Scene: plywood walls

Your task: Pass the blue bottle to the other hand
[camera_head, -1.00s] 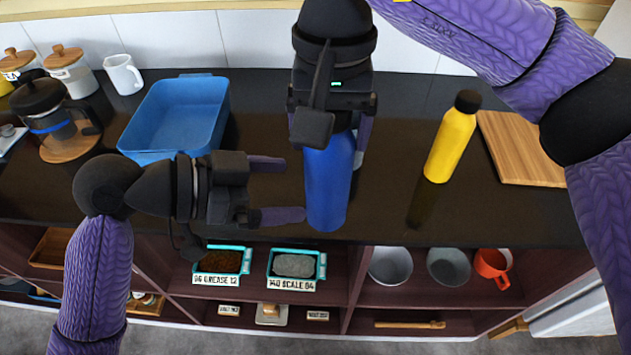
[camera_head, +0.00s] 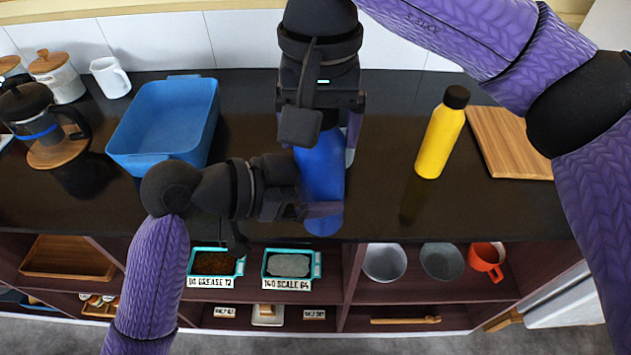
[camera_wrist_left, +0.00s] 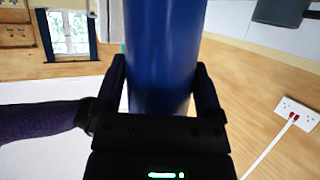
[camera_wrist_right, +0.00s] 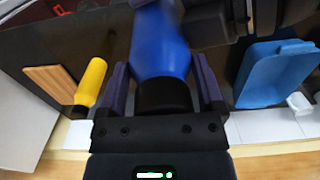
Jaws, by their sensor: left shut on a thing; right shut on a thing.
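The blue bottle (camera_head: 321,172) is in the middle of the head view, in front of the dark counter. My right gripper (camera_head: 325,140) comes from above and is shut on its upper part. In the right wrist view the bottle (camera_wrist_right: 160,50) lies between the fingers, its black cap end nearest the palm. My left gripper (camera_head: 318,198) comes from the left and is shut on the bottle's lower part. In the left wrist view the blue body (camera_wrist_left: 162,60) fills the space between the fingers. Both grippers hold the bottle at once.
A blue tub (camera_head: 168,125) stands left of the bottle, close behind my left arm. A French press (camera_head: 38,120) is far left. Shelves below the counter hold labelled trays (camera_head: 291,264), bowls and an orange mug (camera_head: 486,258).

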